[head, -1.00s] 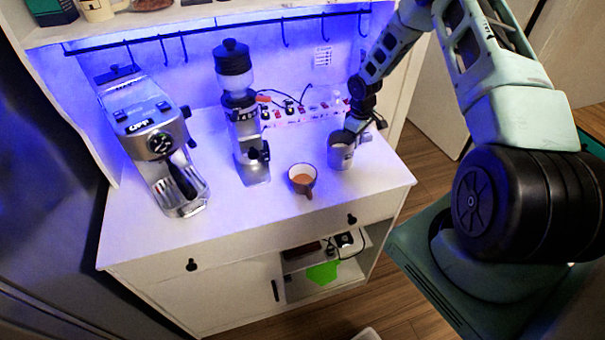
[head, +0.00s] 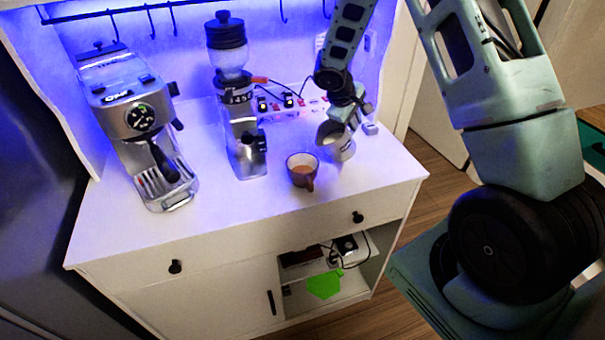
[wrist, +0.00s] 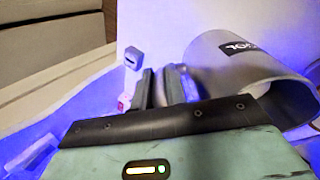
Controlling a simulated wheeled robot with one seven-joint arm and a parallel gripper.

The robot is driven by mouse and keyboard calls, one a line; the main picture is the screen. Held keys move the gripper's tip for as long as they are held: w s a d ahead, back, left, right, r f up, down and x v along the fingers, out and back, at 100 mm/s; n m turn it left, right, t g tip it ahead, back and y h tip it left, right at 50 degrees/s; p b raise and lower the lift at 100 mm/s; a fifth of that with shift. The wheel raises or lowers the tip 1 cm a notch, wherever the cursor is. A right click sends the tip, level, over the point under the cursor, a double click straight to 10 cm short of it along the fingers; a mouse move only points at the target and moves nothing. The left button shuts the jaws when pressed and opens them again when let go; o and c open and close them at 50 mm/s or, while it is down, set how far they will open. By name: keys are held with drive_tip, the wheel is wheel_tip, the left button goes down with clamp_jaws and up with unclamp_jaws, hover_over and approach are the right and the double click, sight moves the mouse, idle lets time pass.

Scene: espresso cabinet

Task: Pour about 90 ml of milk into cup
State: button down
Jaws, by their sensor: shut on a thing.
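The cup (head: 303,175) is brown with a pale inside and stands upright on the white counter, with brownish liquid in it. A metal pitcher (head: 341,149) is just right of it and behind, tilted to the left with its mouth toward the cup. I see no stream between them. In the wrist view the pitcher (wrist: 225,62) is large at the right, with a dark label. My gripper (head: 352,112) is shut on the pitcher from its right and rear side; its fingers (wrist: 160,88) show in the wrist view. The pitcher's contents are not visible.
An espresso machine (head: 137,125) stands at the left of the counter (head: 235,213). A coffee grinder (head: 240,110) stands between it and the cup. A power strip (head: 285,103) with cables lies behind. The counter's front is clear.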

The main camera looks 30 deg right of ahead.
drive_tip(key=shift+a+r+h+b, duration=0.3)
drive_tip(key=shift+a+h+b, duration=0.4)
drive_tip(key=shift+a+b, duration=0.25)
drive_tip(key=shift+d+r, duration=0.1)
drive_tip(key=shift+r, duration=0.15)
drive_tip(key=shift+s, duration=0.1)
drive_tip(key=shift+a+r+h+b, duration=0.35)
drive_tip(key=shift+a+h+b, duration=0.2)
drive_tip(key=shift+h, duration=0.25)
drive_tip(key=shift+s+a+r+t+h, duration=0.15)
drive_tip(key=shift+a+r+h, duration=0.25)
drive_tip(key=shift+r+h, duration=0.2)
drive_tip(key=shift+w+a+r+t+h, duration=0.1)
drive_tip(key=shift+a+r+h, duration=0.3)
drive_tip(key=shift+r+h, duration=0.25)
drive_tip(key=shift+s+a+r+t+h, duration=0.15)
drive_tip(key=shift+a+r+h, duration=0.25)
drive_tip(key=shift+r+h, duration=0.2)
idle(2.6)
drive_tip(key=d+f+y, duration=0.1)
drive_tip(key=y, duration=0.1)
drive_tip(key=d+f+y, duration=0.1)
drive_tip(key=d+f, duration=0.1)
drive_tip(key=shift+w+f+g+y, duration=0.1)
drive_tip(key=shift+f+g+y, duration=0.15)
drive_tip(key=shift+g+y, duration=0.1)
drive_tip(key=shift+w+f+y+p, duration=0.1)
drive_tip(key=shift+f+y+p, duration=0.1)
drive_tip(key=shift+y+p, duration=0.2)
